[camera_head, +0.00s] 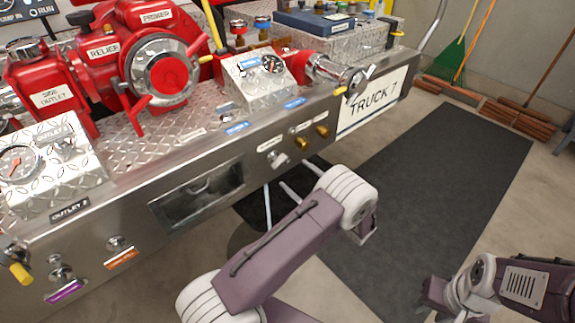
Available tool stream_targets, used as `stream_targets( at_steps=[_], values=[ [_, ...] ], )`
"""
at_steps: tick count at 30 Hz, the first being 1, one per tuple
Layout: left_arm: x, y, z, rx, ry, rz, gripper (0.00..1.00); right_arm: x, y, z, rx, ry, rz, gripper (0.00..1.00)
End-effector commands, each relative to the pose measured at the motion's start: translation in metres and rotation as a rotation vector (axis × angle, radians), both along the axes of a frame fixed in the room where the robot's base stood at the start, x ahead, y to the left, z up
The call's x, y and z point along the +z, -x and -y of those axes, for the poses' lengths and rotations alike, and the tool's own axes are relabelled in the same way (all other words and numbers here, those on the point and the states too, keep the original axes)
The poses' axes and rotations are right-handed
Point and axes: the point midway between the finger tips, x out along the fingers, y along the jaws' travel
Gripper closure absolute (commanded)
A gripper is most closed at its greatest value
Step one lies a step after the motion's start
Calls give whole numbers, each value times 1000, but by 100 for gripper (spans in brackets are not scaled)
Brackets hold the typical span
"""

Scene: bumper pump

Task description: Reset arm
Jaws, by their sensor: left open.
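My left arm, purple-grey with white joints, rises from the bottom middle and bends in front of the bumper. Its end, with my left gripper (365,236), hangs to the right of the bend over the dark mat; the fingers are hardly visible, and it holds nothing that I can see. My right arm shows at the lower right, folded; its gripper is not seen. The silver bumper (215,160) carries a red pump (165,70) and a gauge box (258,80), left of and beyond my left arm.
A yellow-tipped lever (20,272), purple-tagged knob (62,285) and brass knobs (322,130) stick out of the bumper front. A dark mat (430,180) lies clear on the right. Brooms (452,62) stand at the back wall. Pale rods (268,207) show behind my left arm.

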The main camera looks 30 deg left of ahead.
Motion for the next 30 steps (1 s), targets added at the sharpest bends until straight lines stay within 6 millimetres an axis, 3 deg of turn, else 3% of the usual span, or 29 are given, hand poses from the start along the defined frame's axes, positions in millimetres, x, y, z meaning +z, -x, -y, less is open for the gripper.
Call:
stream_targets(
  at_steps=[5,19,20,23,24,26,28,30],
  values=[
    [0,5,12,0,0,0,20,4,0,0,0,0,0,64],
    [0,6,8,11,1,2,20,3,0,0,0,0,0,64],
    [5,5,3,23,6,14,20,3,0,0,0,0,0,64],
    [49,-1,-20,84,49,112,20,4,0,0,0,0,0,64],
    [73,6,-36,132,70,154,20,4,0,0,0,0,0,64],
    [99,34,-65,249,138,194,20,3,0,0,0,0,0,64],
    [105,80,-90,403,280,214,20,3,0,0,0,0,0,64],
    [95,129,-98,554,466,232,20,3,0,0,0,0,0,64]
  ],
)
